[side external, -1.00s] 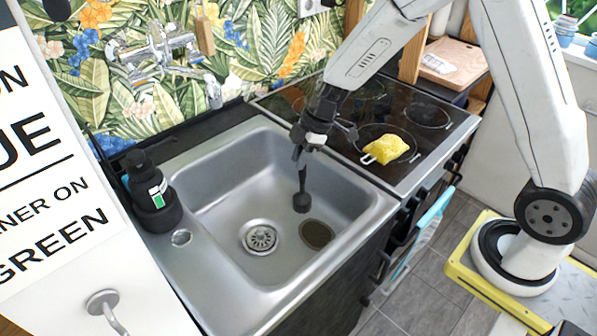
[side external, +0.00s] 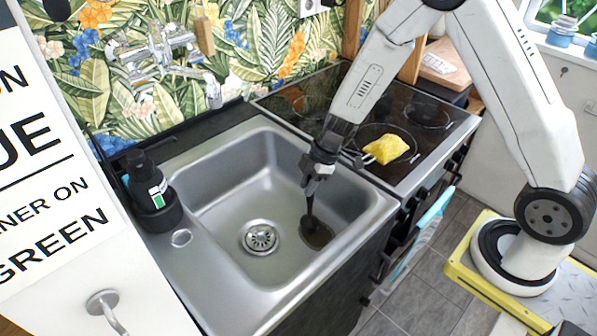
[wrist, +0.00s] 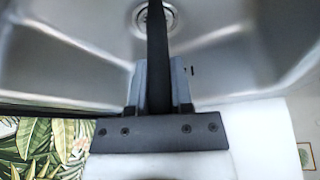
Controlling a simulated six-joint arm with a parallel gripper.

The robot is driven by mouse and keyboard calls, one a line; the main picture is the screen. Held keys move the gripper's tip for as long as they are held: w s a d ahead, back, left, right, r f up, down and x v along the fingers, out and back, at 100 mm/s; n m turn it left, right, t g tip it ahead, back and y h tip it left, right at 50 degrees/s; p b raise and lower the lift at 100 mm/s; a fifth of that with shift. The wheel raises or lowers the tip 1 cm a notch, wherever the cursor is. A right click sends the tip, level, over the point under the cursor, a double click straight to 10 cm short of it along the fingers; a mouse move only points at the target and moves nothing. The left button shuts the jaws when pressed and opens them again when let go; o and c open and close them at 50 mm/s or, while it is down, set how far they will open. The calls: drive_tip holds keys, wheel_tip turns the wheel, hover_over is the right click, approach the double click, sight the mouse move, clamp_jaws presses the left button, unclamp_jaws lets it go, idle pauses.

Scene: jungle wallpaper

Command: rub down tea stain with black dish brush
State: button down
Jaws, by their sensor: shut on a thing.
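My gripper (side external: 318,170) is shut on the black dish brush (side external: 309,207) above the right part of the sink basin. The brush points down, and its head is over the dark brown tea stain (side external: 324,236) on the basin floor. The head appears to touch the stain at its upper left and hides part of it. In the wrist view the brush handle (wrist: 157,60) runs up between the jaws (wrist: 156,85). The brush head and the stain do not show there.
The metal sink (side external: 215,232) has a round drain (side external: 260,239) left of the stain. A black soap bottle (side external: 150,185) stands on the left rim. A yellow sponge or cloth (side external: 387,149) lies on the black hob (side external: 440,125). The faucet (side external: 175,65) is behind the basin.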

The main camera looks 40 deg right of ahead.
drive_tip(key=shift+s, duration=4.05)
drive_tip(key=shift+w, duration=5.6)
wheel_tip(320, 180, up, 8)
drive_tip(key=shift+s, duration=0.1)
